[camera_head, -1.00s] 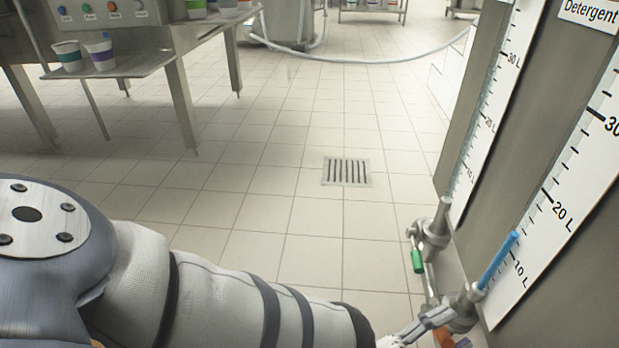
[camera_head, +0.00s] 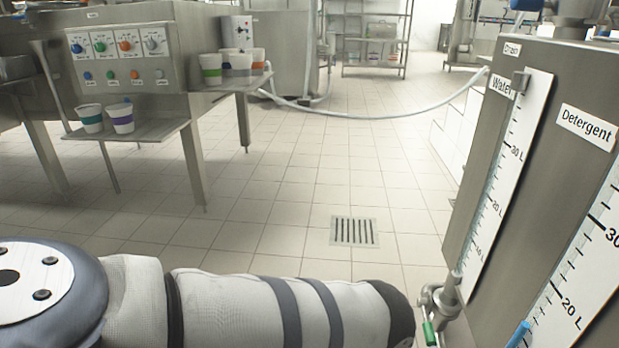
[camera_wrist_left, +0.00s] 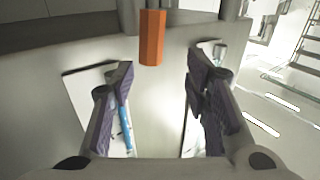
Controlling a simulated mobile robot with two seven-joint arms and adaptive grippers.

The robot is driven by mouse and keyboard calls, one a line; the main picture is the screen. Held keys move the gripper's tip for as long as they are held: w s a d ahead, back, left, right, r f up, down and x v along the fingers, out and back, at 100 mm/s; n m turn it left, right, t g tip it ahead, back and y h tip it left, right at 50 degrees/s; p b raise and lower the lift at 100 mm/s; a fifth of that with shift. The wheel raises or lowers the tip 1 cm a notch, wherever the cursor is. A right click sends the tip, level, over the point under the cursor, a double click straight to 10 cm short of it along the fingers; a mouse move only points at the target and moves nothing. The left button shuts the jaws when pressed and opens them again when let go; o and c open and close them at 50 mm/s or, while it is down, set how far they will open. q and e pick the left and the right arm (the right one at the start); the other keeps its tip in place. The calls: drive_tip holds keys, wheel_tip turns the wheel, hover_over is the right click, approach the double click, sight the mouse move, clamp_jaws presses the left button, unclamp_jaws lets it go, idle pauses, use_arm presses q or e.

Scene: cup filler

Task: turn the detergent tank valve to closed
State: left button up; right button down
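The detergent tank (camera_head: 592,185) is the grey cabinet at the right of the head view, with a "Detergent" label and a litre scale. An orange valve handle (camera_wrist_left: 152,38) shows at the top middle of the left wrist view, pointing down in that picture. My left gripper (camera_wrist_left: 160,78) is open and empty. The handle lies ahead of and between its fingertips, apparently touching neither. In the head view my left arm covers the bottom, and the gripper and orange handle are out of frame.
A green handle (camera_head: 430,333) hangs on the water tank's pipe. A blue gauge float (camera_head: 519,334) stands by the detergent scale. At the left is a steel table (camera_head: 150,130) with cups. A floor drain (camera_head: 353,231) lies in open tiled floor.

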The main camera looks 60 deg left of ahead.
use_arm(q)
drive_tip(key=s+a+f+g, duration=0.1)
drive_tip(key=s+f+g, duration=0.3)
drive_tip(key=s, duration=0.8)
drive_tip(key=s+a+f+g, duration=0.1)
drive_tip(key=s+f+g, duration=0.4)
drive_tip(key=s, duration=0.8)
drive_tip(key=s+a+f+g, duration=0.1)
drive_tip(key=s+f+g, duration=0.4)
drive_tip(key=s, duration=0.7)
drive_tip(key=shift+s+g+y, duration=0.15)
drive_tip(key=shift+g+y, duration=0.25)
drive_tip(key=shift+g, duration=0.4)
drive_tip(key=shift+f, duration=0.1)
